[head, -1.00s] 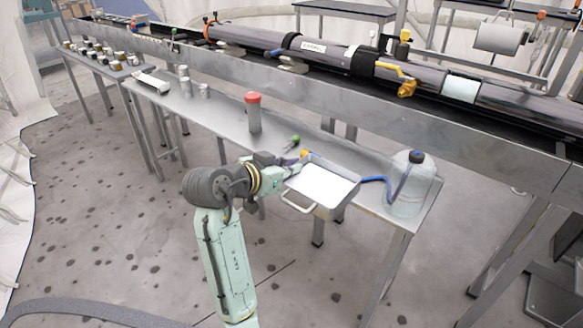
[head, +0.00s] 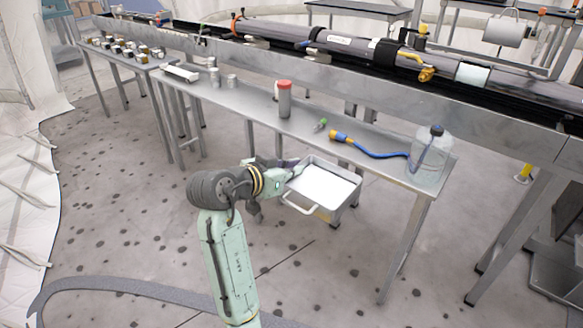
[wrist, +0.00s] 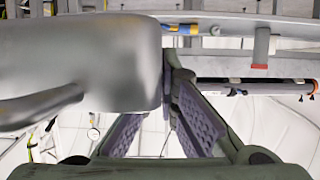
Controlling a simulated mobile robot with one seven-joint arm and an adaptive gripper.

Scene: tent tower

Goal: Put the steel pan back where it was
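The steel pan (head: 343,201) is a shallow rectangular tray with a bright inside and a wire handle on its near side. My gripper (head: 288,172) is at the pan's left side and looks shut on its edge. The pan is held about level, off the near edge of the steel bench (head: 385,137). In the wrist view the pan (wrist: 80,65) fills the upper left as a grey mass beside my gripper's purple fingers (wrist: 174,85), whose tips meet at its edge. The exact contact is partly hidden.
A long rail with a dark tube runs behind.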

